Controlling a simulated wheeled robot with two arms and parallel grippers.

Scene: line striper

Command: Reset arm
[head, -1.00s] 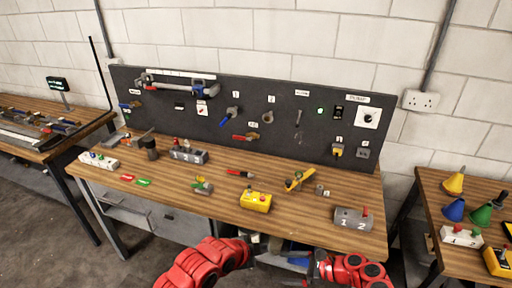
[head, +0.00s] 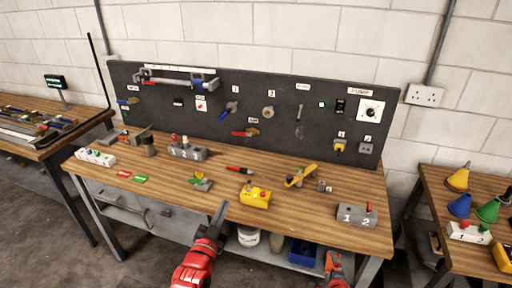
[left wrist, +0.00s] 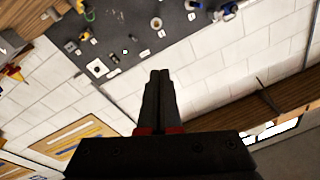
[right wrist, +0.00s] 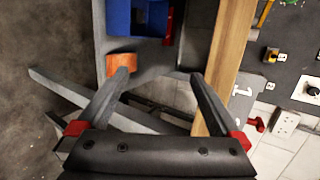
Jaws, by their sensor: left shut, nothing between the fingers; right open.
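My left gripper (head: 219,212) is in front of the bench's front edge in the head view. Its fingers are closed together and empty, as the left wrist view also shows (left wrist: 160,78). My right gripper (head: 333,260) is low in front of the bench, below the grey box marked 1 2 (head: 348,217). In the right wrist view its fingers (right wrist: 159,76) are spread wide with nothing held between them. The wooden workbench (head: 125,200) and its dark tool panel (head: 290,95) stand beyond both grippers.
A blue bin (head: 303,252) and a white bucket (head: 248,237) are under the bench. A second table with cones (head: 458,178) stands at right. The floor at left front is clear.

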